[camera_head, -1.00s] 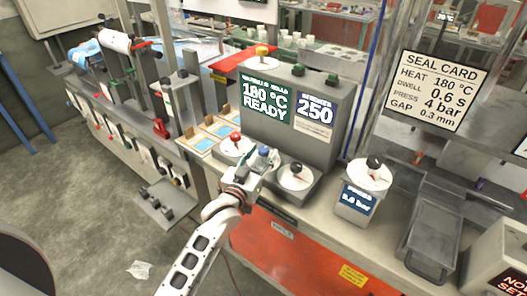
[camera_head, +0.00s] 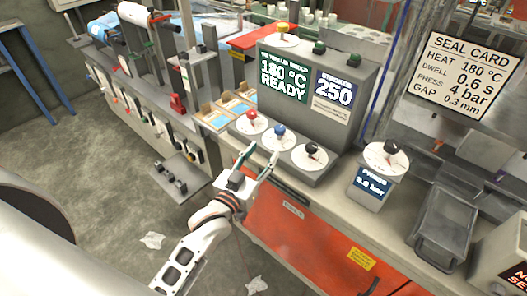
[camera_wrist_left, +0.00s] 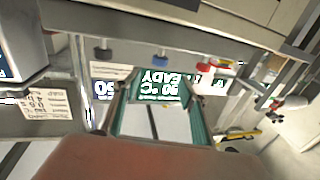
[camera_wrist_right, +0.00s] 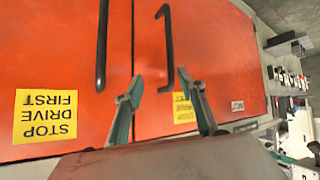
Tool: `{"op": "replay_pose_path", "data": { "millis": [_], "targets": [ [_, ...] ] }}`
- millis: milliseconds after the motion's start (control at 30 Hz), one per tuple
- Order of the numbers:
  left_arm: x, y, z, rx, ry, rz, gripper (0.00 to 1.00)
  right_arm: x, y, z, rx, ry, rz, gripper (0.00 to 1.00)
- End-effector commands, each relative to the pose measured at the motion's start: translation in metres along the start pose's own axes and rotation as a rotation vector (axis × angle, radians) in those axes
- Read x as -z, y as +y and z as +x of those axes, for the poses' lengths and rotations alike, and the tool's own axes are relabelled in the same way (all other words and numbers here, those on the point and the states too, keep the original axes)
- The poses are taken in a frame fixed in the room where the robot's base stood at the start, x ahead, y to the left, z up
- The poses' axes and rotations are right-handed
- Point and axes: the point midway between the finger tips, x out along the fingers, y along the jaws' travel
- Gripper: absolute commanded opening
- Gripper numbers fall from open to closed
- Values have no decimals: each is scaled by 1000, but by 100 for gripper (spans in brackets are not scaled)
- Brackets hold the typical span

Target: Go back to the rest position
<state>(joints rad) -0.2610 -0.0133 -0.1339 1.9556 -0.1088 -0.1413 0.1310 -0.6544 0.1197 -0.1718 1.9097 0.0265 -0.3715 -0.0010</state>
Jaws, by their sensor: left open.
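My left gripper (camera_head: 258,162) is open and empty, in front of the control box's dial row and apart from the knobs. In the head view the row has a red knob (camera_head: 252,117), a blue knob (camera_head: 279,132) and a black knob (camera_head: 313,150). In the left wrist view its green fingers (camera_wrist_left: 158,82) are spread with nothing between them, the lit READY panel beyond. My right gripper is out of the head view. In the right wrist view its fingers (camera_wrist_right: 160,88) are spread and empty before orange cabinet doors (camera_wrist_right: 220,60).
A pressure dial unit (camera_head: 371,182) stands right of the control box (camera_head: 335,85), with a grey metal tray (camera_head: 443,225) beyond it. A black-handled bracket (camera_head: 175,178) juts out at the left. Black door handles (camera_wrist_right: 102,45) face my right gripper. The floor (camera_head: 110,195) at left is mostly open.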

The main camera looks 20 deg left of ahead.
Motion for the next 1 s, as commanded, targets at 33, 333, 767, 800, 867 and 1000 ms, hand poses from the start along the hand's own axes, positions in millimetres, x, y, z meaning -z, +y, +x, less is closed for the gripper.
{"op": "replay_pose_path", "data": {
  "millis": [33, 333, 767, 800, 867, 1000],
  "targets": [
    [0, 0, 0, 0, 0, 0, 42, 0, 0, 0, 0, 0, 0, 40],
    [-25, 1, -13, -6, -55, 17, 42, 1, 0, 0, 0, 1, 0, 40],
    [-212, 9, -173, -99, -534, 152, 42, 1, 0, 0, 0, 2, 0, 40],
    [-222, 9, -185, -108, -564, 160, 42, 1, 0, 0, 0, 2, 0, 40],
    [-233, 10, -200, -118, -600, 169, 42, 1, 0, 0, 0, 2, 0, 40],
    [-245, 11, -218, -132, -641, 181, 42, 1, 0, 0, 0, 1, 0, 40]
  ]
}}
